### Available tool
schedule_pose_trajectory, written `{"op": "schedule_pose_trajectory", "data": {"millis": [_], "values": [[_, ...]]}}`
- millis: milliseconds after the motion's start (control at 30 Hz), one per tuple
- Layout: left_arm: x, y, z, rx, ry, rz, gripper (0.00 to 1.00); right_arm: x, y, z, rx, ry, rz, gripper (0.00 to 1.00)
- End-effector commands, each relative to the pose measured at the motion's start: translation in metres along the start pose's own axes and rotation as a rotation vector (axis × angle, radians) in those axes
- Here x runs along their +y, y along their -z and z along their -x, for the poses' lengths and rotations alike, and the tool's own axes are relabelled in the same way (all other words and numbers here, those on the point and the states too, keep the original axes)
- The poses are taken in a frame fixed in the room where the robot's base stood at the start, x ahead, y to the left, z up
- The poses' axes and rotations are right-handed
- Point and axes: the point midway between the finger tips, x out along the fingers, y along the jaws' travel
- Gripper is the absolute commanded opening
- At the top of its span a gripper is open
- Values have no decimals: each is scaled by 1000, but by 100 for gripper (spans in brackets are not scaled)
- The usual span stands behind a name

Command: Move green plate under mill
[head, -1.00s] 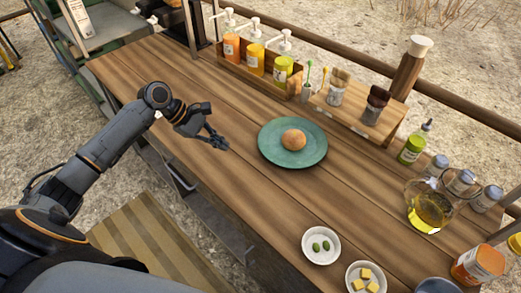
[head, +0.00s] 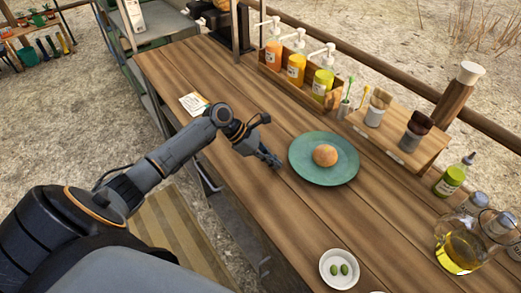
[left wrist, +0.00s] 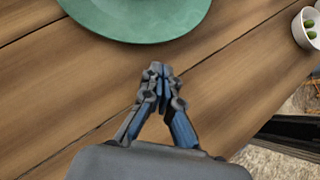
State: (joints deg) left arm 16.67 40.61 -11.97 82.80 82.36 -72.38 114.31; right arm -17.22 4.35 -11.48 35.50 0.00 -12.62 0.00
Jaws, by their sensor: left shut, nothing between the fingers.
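The green plate (head: 305,172) lies flat on the wooden counter with a round brown bun (head: 325,155) on it. Its near edge also shows at the top of the left wrist view (left wrist: 140,25). A tall brown cylinder with a pale top, which looks like the mill (head: 455,100), stands at the back right by the small wooden rack. My left gripper (head: 273,161) is shut and empty, low over the counter just left of the plate and apart from it. Its closed fingertips show in the left wrist view (left wrist: 158,72). My right gripper is not in view.
Sauce pump bottles (head: 296,65) stand in a wooden box behind the plate. A rack (head: 400,150) holds brushes. An oil jug (head: 460,250) and green bottle (head: 450,182) stand right. A white bowl (head: 328,278) of olives is in front. A card (head: 190,102) lies left.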

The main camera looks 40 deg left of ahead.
Motion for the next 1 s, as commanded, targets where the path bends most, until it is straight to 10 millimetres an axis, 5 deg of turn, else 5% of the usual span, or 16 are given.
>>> {"op": "schedule_pose_trajectory", "data": {"millis": [200, 667, 1000], "values": [[1, -22, -15, -3, -3, -3, 0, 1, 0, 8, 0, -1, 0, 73], [1, -25, -20, -1, -2, -3, 0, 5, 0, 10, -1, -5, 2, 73], [0, -74, -56, -8, 0, -1, 0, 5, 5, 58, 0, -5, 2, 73]]}}
